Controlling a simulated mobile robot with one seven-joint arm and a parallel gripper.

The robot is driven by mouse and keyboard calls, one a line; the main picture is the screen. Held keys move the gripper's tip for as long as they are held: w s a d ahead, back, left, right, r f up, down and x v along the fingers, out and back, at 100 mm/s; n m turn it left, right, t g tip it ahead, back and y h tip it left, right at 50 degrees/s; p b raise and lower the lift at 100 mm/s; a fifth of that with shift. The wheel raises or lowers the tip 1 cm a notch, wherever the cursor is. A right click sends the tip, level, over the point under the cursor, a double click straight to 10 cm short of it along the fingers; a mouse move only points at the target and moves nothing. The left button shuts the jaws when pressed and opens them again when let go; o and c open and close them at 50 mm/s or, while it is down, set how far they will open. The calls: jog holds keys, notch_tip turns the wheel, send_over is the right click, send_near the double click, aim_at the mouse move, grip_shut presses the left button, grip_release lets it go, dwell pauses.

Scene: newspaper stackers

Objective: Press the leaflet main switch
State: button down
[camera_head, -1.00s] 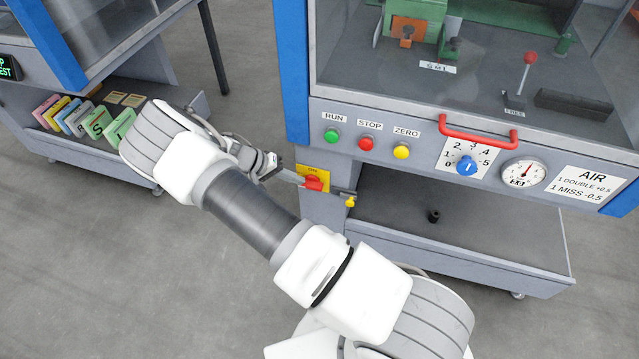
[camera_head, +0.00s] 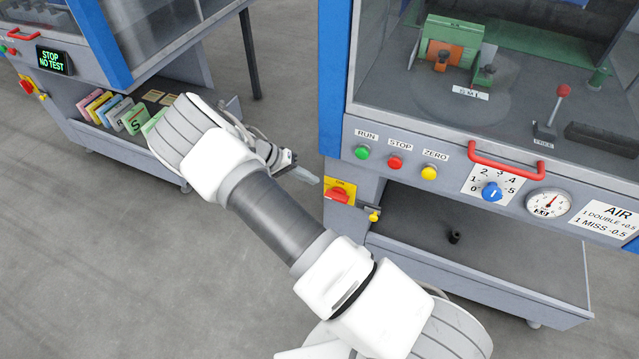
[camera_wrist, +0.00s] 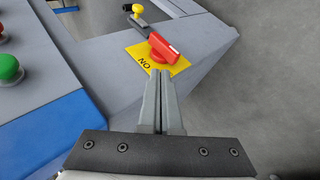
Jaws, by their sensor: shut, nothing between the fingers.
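A red rotary switch handle (camera_head: 338,196) sits on a yellow plate on the grey post of the right-hand machine, below its button panel. In the wrist view the red handle (camera_wrist: 164,47) lies ahead of the fingers, and the plate (camera_wrist: 144,62) reads ON. My gripper (camera_head: 317,181) is shut and empty, just left of the switch in the head view, with a small gap visible. In the wrist view my gripper (camera_wrist: 162,74) points its closed fingertips at the handle. Whether this switch is the leaflet one is not readable.
Beside the switch is a small yellow knob (camera_head: 373,216) on a dark bracket. Above are green (camera_head: 362,152), red (camera_head: 396,162) and yellow (camera_head: 429,172) buttons, and a red bar handle (camera_head: 506,161). The left machine has another red switch (camera_head: 27,86) and a STOP NO TEST display (camera_head: 54,61).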

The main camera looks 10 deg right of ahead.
jog(key=w+a+r, duration=0.1)
jog(key=a+r, duration=0.2)
jog(key=a, duration=0.2)
jog(key=shift+p, duration=0.45)
jog(key=shift+r, duration=0.1)
jog(key=s+d+r+y, duration=0.2)
jog(key=s+r, duration=0.1)
jog(key=r, duration=0.5)
jog(key=s+d+r+t+y, duration=0.1)
jog(key=s+r+y, duration=0.2)
jog(key=r, duration=0.6)
jog(key=s+d+r+y, duration=0.2)
jog(key=s+r, duration=0.1)
jog(key=r, duration=0.5)
jog(key=s+d+r+n+t+y, duration=0.1)
jog(key=s+r+n+t, duration=0.3)
jog(key=s, duration=0.6)
jog(key=s+d+r+m+t+y, duration=0.1)
jog(key=s+d+r, duration=0.1)
jog(key=s+r, duration=0.65)
notch_tip(320, 180, up, 17)
jog(key=s+p, duration=0.2)
jog(key=p, duration=1.7)
jog(key=shift+a+p, duration=0.2)
jog(key=shift+p, duration=0.1)
